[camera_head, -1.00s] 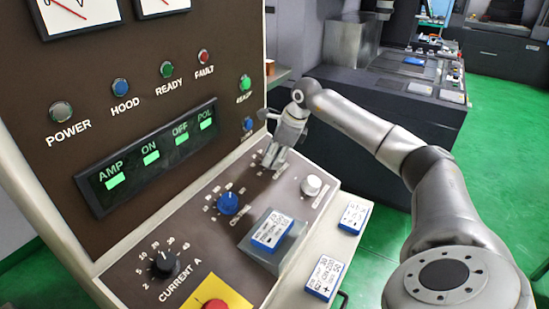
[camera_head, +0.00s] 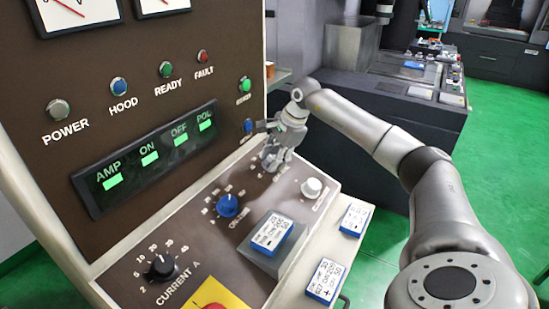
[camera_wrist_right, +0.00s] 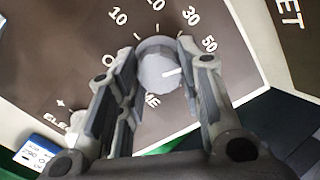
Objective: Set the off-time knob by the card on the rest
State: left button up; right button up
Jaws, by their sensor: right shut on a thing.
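The off-time knob (camera_wrist_right: 158,73) is a round grey knob between the fingers of my right gripper in the right wrist view. Its white mark points right, roughly toward the 50 side of the printed scale; the exact setting is unclear. My right gripper (camera_head: 272,160) is shut on this knob and hides it in the head view; it also shows in the right wrist view (camera_wrist_right: 157,90). The card (camera_head: 272,233) lies tilted on the grey rest (camera_head: 262,258); its print is too small to read surely. My left gripper is out of view.
A blue knob (camera_head: 228,205), a white knob (camera_head: 311,188) and a black current knob (camera_head: 162,267) stand nearby on the panel. Two more cards (camera_head: 355,218) (camera_head: 325,279) lie on the front ledge. A red button on a yellow plate (camera_head: 232,294) is at the bottom.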

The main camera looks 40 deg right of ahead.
dwell(0.5)
jog(key=o, duration=1.1)
jog(key=shift+c, duration=0.2)
jog(key=v, duration=1.2)
